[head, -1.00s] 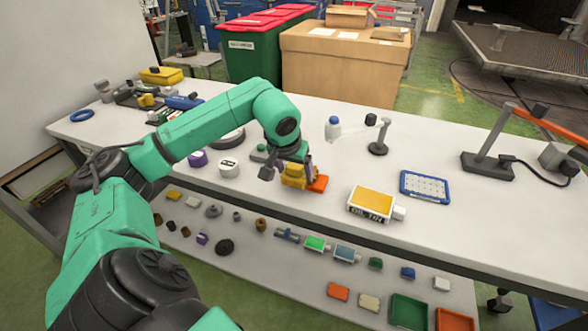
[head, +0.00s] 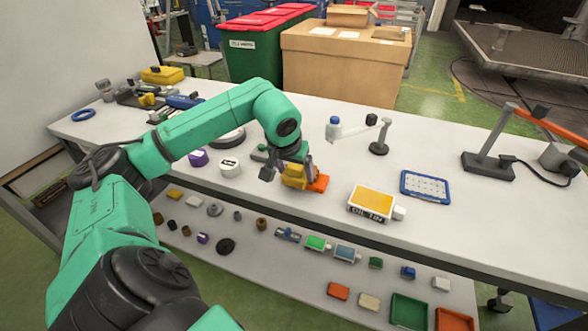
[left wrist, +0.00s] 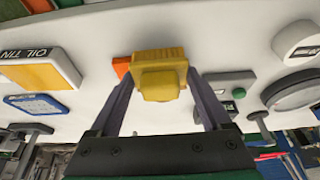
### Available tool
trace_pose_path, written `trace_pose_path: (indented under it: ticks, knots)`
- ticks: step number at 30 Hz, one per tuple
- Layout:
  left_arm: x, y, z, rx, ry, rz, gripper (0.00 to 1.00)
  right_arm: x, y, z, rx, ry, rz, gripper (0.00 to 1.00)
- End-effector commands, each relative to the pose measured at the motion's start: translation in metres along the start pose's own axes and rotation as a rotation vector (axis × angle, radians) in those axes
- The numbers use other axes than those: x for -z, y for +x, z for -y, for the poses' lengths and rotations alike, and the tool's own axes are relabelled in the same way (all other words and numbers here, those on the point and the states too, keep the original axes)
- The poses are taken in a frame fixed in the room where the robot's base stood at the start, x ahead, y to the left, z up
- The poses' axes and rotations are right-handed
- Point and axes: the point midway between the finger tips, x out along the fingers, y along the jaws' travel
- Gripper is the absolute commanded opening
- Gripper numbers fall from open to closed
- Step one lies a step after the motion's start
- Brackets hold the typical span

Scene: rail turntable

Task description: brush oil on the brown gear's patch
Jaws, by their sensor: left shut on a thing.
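My left gripper (head: 288,174) is shut on a yellow blocky piece (head: 295,178), low over the white table. In the left wrist view the yellow piece (left wrist: 160,76) sits between the two fingers. An orange piece (head: 318,184) lies right against it; I cannot tell whether they are joined. The oil tin (head: 372,201), white with a yellow face, is on the table to the right. A small brown round part (head: 261,224) on the lower shelf may be the brown gear; its patch cannot be made out. No bristles are clearly visible. My right gripper is out of view.
A blue-framed tray (head: 425,187), a grey stand (head: 379,148) and a blue-capped bottle (head: 333,128) stand on the table. A white round part (head: 230,168) is left of the gripper. The lower shelf (head: 290,275) holds several small parts. The table's front middle is fairly clear.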

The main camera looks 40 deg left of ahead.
Motion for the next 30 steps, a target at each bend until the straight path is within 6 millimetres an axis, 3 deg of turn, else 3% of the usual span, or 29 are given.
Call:
trace_pose_path:
  ticks: [30]
  knots:
    - [-0.0053, -0.0033, -0.0001, 0.0, 0.001, 0.0, 0.37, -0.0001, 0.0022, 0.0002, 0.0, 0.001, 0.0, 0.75]
